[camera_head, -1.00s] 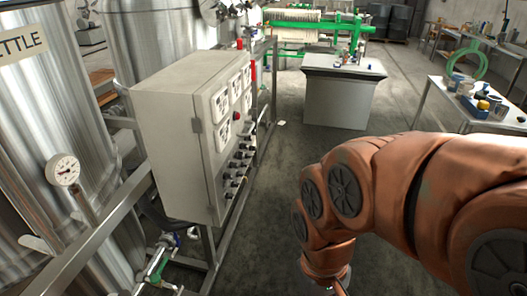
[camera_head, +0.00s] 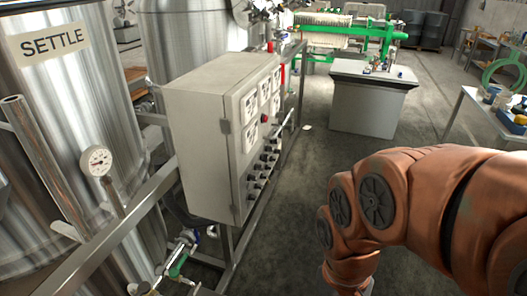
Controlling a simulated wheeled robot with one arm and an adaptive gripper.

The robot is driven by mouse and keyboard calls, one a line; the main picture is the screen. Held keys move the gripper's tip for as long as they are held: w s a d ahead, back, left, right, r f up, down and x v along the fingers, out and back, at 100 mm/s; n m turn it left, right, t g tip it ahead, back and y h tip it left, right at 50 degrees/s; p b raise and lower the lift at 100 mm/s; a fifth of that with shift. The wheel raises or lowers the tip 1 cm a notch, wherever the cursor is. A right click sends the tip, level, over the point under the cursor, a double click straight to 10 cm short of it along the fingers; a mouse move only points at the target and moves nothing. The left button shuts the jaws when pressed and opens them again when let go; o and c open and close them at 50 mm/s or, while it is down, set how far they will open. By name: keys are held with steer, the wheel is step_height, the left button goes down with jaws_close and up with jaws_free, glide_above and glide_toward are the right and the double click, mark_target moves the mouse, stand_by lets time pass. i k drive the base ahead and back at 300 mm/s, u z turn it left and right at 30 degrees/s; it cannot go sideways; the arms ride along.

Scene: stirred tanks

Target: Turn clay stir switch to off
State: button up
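A grey control cabinet (camera_head: 205,150) stands left of centre on a metal frame. Its narrow right face carries white square gauges (camera_head: 250,107), a red button (camera_head: 264,118) and several dark knobs or switches (camera_head: 256,185) in rows below. Any labels are too small to read, so I cannot tell which one is the clay stir switch or how it is set. My orange arm is at the lower right, to the right of the cabinet and apart from it. My gripper is out of view below the bottom edge.
A steel tank marked SETTLE (camera_head: 60,160) with a dial gauge (camera_head: 97,161) stands at left. Pipes and a green-handled valve (camera_head: 180,262) sit low before the cabinet. A grey bench (camera_head: 366,105) stands behind, a worktable (camera_head: 462,110) at right. Bare floor (camera_head: 310,190) lies between cabinet and arm.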

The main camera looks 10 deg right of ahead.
mark_target(264, 157)
steer(key=k, duration=0.5)
steer(key=z, duration=1.05)
steer(key=i, duration=0.75)
steer(key=u, duration=1.95)
steer(key=i, duration=0.5)
